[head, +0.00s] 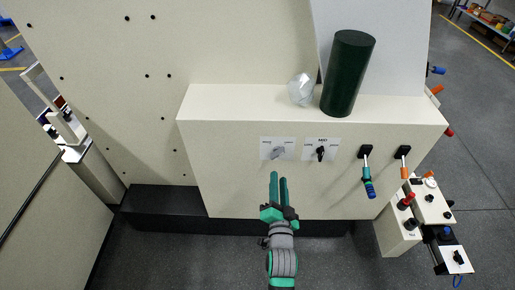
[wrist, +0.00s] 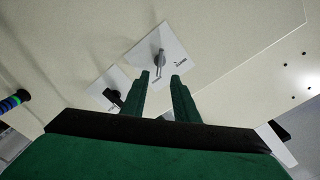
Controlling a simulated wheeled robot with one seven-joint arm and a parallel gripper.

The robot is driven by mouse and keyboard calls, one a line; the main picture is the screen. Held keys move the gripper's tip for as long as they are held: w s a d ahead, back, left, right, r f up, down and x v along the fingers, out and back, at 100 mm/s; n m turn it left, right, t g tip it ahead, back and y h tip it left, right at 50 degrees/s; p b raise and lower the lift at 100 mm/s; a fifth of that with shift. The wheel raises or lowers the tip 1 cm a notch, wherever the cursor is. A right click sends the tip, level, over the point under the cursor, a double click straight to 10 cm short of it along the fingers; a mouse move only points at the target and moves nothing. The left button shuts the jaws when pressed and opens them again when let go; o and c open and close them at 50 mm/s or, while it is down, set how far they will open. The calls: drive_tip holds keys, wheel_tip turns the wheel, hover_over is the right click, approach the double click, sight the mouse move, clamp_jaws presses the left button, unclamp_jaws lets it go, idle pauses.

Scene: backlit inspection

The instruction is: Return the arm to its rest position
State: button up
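My gripper (head: 278,175) is in front of the beige cabinet (head: 230,175), with its green fingers pointing at the front face, below the left label plate with a grey knob (head: 278,152). In the wrist view, my gripper (wrist: 160,75) has its two fingers apart with nothing between them. The grey knob (wrist: 160,57) shows beyond the fingertips, apart from them as far as I can tell. A black knob (wrist: 113,96) is to the left of the fingers. No rest position is marked in either view.
A dark green cylinder (head: 348,73) and a clear glass-like object (head: 301,89) stand on the cabinet's top ledge. A blue-handled lever (head: 367,172) and an orange-handled lever (head: 404,165) stick out at right. Control boxes (head: 432,202) are farther right. Dark floor (head: 190,255) is clear at lower left.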

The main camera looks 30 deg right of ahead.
drive_tip(key=s+a+f+n+y, duration=0.2)
drive_tip(key=s+a+f+n, duration=0.15)
drive_tip(key=s+a, duration=0.4)
drive_tip(key=s+a+f+n+y, duration=0.3)
drive_tip(key=s+a+n, duration=0.1)
drive_tip(key=a, duration=0.7)
drive_tip(key=s+a+r+n+y, duration=0.3)
drive_tip(key=s+a+n, duration=0.5)
drive_tip(key=s+a, duration=0.5)
drive_tip(key=s+y, duration=0.1)
drive_tip(key=s, duration=0.2)
drive_tip(key=shift+s+r+y, duration=0.2)
drive_tip(key=shift+s+y, duration=0.05)
drive_tip(key=shift+y, duration=0.05)
